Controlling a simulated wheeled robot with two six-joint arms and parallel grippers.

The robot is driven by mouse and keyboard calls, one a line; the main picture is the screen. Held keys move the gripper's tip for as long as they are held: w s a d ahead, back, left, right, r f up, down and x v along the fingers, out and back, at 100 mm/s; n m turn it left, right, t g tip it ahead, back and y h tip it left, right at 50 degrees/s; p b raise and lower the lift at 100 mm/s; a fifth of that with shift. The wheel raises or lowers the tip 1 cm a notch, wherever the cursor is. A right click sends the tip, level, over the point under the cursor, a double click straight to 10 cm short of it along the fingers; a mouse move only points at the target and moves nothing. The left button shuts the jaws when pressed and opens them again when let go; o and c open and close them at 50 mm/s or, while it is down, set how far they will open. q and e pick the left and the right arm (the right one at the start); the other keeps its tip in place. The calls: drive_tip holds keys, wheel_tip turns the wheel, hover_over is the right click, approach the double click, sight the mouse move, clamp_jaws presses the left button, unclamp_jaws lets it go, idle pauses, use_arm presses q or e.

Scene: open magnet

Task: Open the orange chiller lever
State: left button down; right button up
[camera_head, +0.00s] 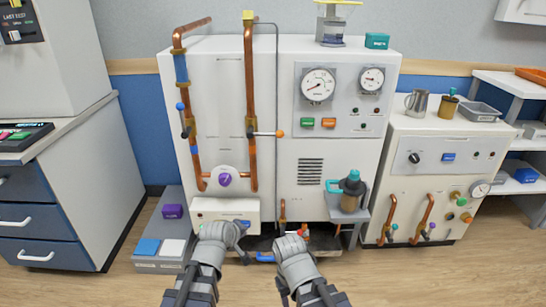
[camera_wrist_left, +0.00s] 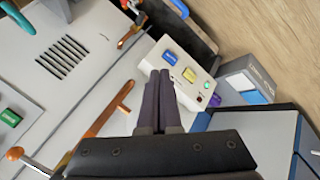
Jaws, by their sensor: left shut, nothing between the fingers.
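The lever with an orange ball end (camera_head: 279,133) sticks out to the right from a valve on the right copper pipe of the white cabinet. It lies about level in the head view. In the left wrist view the orange ball (camera_wrist_left: 14,153) shows at the lower left, with its rod running down to the right. My left gripper (camera_wrist_left: 166,76) is shut and empty, apart from the lever. In the head view my left gripper (camera_head: 232,228) is low in front of the cabinet, well below the lever. My right gripper (camera_head: 290,240) is beside it, also below the lever; its fingers are unclear.
A second lever with a blue ball (camera_head: 180,106) stands on the left pipe. A white button box (camera_head: 225,209) juts out low on the cabinet. A jug (camera_head: 352,190) stands on a side shelf at right. The cabinet front around the orange lever looks clear.

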use_arm(q)
drive_tip(key=w+d+r+n+t, duration=0.2)
drive_tip(key=w+r+n+t, duration=0.1)
drive_tip(key=r+n+t, duration=0.2)
drive_tip(key=w+d+r+n+t+h, duration=0.1)
drive_tip(key=w+d+r+n+t, duration=0.2)
drive_tip(key=r+n, duration=0.6)
wheel_tip(320, 180, up, 4)
drive_tip(key=t, duration=0.2)
drive_tip(key=shift+w+d+r+t, duration=0.2)
drive_tip(key=shift+w+t, duration=0.15)
drive_tip(key=shift+t, duration=0.05)
drive_tip(key=w+d+r+p, duration=0.1)
drive_tip(key=w+d, duration=0.1)
drive_tip(key=w, duration=0.4)
drive_tip(key=w+d+r+p, duration=0.2)
drive_tip(key=w, duration=0.4)
drive_tip(key=shift+d, duration=0.25)
